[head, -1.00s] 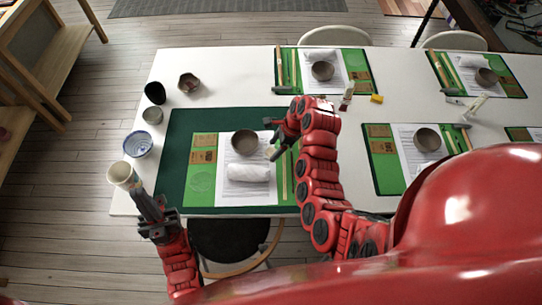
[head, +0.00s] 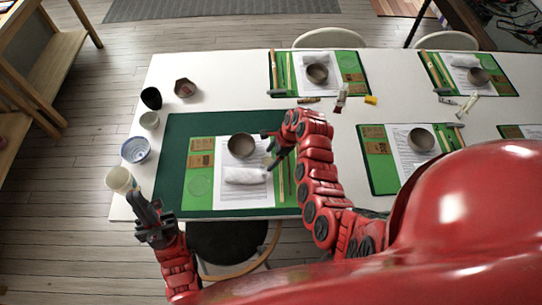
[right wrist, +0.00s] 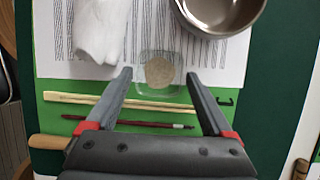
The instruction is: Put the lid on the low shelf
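I cannot pick out a lid with certainty. My left gripper (head: 135,196) appears shut on a cream, cup-shaped piece (head: 118,179) at the table's left edge; the contact is small and hard to see. My right gripper (head: 269,150) is open above the near place setting. In the right wrist view its fingers (right wrist: 158,76) stand apart, with a small clear dish (right wrist: 146,60) of beige powder between and beyond them, no contact visible. A wooden shelf unit (head: 58,62) stands on the floor at the far left, with a low board (head: 12,140) partly cut off.
On the white table (head: 222,70) are a blue-white bowl (head: 136,150), a small cup (head: 149,120), a black cup (head: 151,98) and a brown bowl (head: 185,88) at left. The near mat (head: 172,190) holds a grey bowl (head: 241,146) and white cloth (head: 245,175). Floor (head: 75,190) between table and shelf is clear.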

